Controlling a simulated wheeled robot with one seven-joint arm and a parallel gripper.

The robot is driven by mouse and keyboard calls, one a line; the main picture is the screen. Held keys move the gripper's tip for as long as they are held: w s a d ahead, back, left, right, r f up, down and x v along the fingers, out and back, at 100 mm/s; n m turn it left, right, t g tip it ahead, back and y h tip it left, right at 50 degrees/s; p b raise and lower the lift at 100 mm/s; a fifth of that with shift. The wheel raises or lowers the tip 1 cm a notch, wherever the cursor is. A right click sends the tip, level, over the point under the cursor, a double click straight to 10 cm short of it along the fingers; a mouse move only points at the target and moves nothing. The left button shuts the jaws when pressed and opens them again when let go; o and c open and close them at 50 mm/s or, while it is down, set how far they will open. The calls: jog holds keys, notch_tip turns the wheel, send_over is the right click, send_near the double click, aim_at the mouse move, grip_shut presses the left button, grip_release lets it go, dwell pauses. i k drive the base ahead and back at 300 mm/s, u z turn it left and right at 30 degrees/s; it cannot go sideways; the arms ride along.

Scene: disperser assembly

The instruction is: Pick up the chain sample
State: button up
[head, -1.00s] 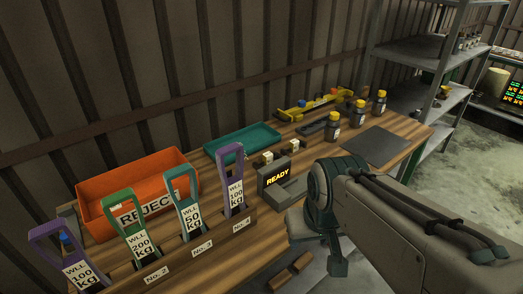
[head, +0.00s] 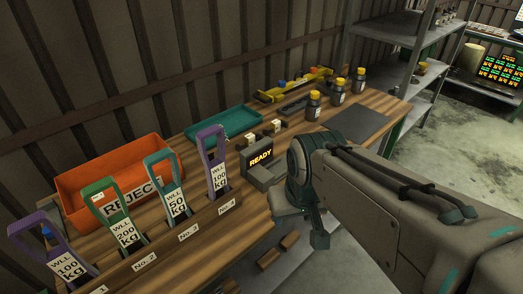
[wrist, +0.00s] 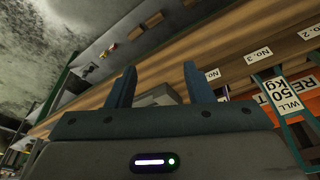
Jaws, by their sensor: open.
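I cannot make out the chain sample for certain in either view. A teal tray (head: 212,130) lies at the back of the wooden bench, and small details inside it are too fine to tell. My gripper (wrist: 160,68) is open, with two dark blue fingers spread apart in the wrist view. Nothing is held between them. A grey block (wrist: 158,96) shows beyond the gap, partly hidden by the gripper body. In the head view my arm reaches in from the right to beside the grey device reading READY (head: 260,160), and the fingers are hidden.
An orange REJECT bin (head: 88,180) stands at the bench's left. Several weight-labelled loop tags, one purple (head: 217,165), stand in a wooden front rack (head: 165,248). Bottles (head: 313,106), a yellow tool (head: 290,87) and a dark mat (head: 358,123) are farther right. Grey shelving (head: 400,60) stands beyond.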

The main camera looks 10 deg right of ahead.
aim_at(250, 139)
jog(key=k, duration=1.15)
jog(key=z, duration=0.75)
jog(key=i, duration=1)
jog(key=u, duration=0.55)
jog(key=i, duration=0.75)
jog(key=u, duration=0.6)
